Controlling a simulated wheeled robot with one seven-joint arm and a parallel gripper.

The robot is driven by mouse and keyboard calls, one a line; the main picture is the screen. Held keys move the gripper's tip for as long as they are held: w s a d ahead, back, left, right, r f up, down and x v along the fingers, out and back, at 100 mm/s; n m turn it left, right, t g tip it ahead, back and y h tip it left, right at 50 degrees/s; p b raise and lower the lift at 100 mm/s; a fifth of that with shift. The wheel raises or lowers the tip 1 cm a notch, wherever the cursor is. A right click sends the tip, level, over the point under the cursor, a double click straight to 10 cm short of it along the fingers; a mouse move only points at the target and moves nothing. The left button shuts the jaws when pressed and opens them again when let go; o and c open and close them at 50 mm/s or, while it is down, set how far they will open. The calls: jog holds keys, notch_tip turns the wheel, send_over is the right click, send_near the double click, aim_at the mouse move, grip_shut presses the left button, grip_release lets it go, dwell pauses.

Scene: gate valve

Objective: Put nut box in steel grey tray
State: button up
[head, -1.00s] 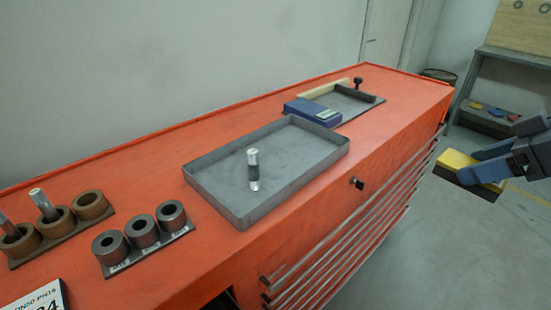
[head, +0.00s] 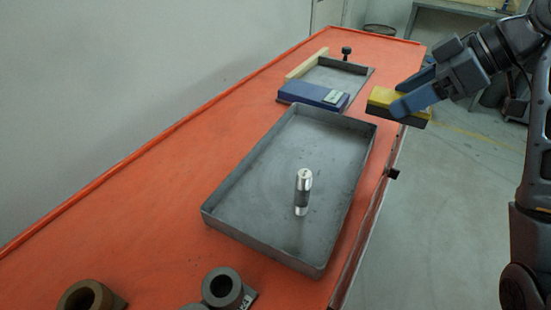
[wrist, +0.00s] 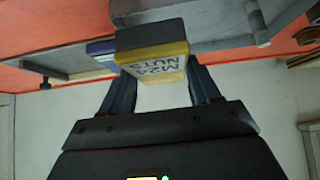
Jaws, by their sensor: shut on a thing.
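The nut box is a yellow box (head: 383,99) with a dark underside, and its label reads "M24 NUTS" in the wrist view (wrist: 155,62). My gripper (head: 408,95) is shut on it, with one blue finger on each side. It holds the box in the air near the right edge of the red bench top. The large steel grey tray (head: 225,215) lies flat on the bench, left of and below the box in the head view. The tray's floor is otherwise clear.
A smaller grey tray (head: 352,75) lies behind, with a wooden strip (head: 307,64) along its left side. Brown and grey round holders (head: 222,284) stand at the front. A dark knob (head: 393,173) sticks out from the bench side.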

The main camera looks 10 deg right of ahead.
aim_at(384, 99)
jog(key=w+a+f, duration=0.2)
jog(key=a, duration=0.1)
jog(key=w+a+f+b, duration=0.1)
jog(key=w+a+f, duration=0.1)
jog(key=a, duration=0.1)
jog(key=w+a+f+b, duration=0.1)
jog(key=w+a+f, duration=0.1)
jog(key=w+a, duration=0.1)
jog(key=shift+a+f, duration=0.4)
jog(key=shift+a, duration=0.1)
jog(key=shift+f, duration=2.05)
jog(key=shift+f, duration=0.15)
jog(key=o, duration=1.4)
jog(key=shift+o, duration=0.2)
jog(key=shift+d+r, duration=0.1)
jog(key=shift+r, duration=0.2)
jog(key=p+v, duration=0.1)
jog(key=v, duration=1)
jog(key=shift+s+d+r+p, duration=0.15)
jog(key=shift+s+p, duration=0.1)
jog(key=shift+p, duration=0.1)
